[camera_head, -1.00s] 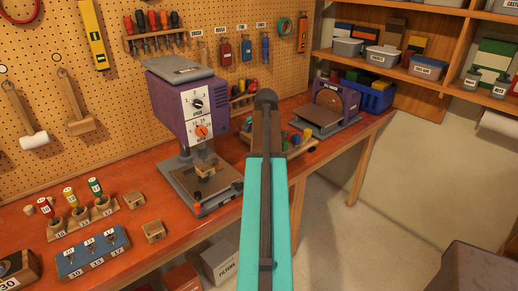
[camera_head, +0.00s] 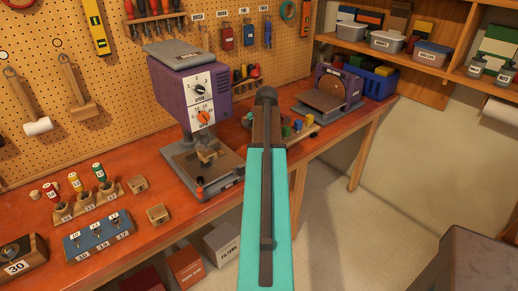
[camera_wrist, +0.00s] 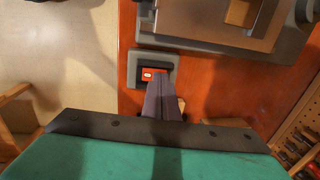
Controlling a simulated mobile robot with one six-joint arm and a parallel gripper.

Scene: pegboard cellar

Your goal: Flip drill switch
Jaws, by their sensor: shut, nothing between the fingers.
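The purple-and-grey drill press (camera_head: 188,95) stands on the bench, with a white dial panel on its front and a grey base (camera_head: 190,180) below. In the wrist view, a small grey switch box (camera_wrist: 137,70) with a red switch (camera_wrist: 153,75) sits near the bench edge, beside a grey metal base (camera_wrist: 200,38). My gripper (camera_wrist: 161,76) is shut and empty. Its dark fingertips appear right at the red switch and cover part of it; I cannot tell whether they touch. In the head view my teal arm hides my gripper.
A purple disc sander (camera_head: 330,90) stands further right on the bench. Wooden blocks (camera_head: 158,214), a blue socket holder (camera_head: 98,238) and a tool holder (camera_head: 88,205) lie to the left. Boxes (camera_head: 222,243) stand under the bench.

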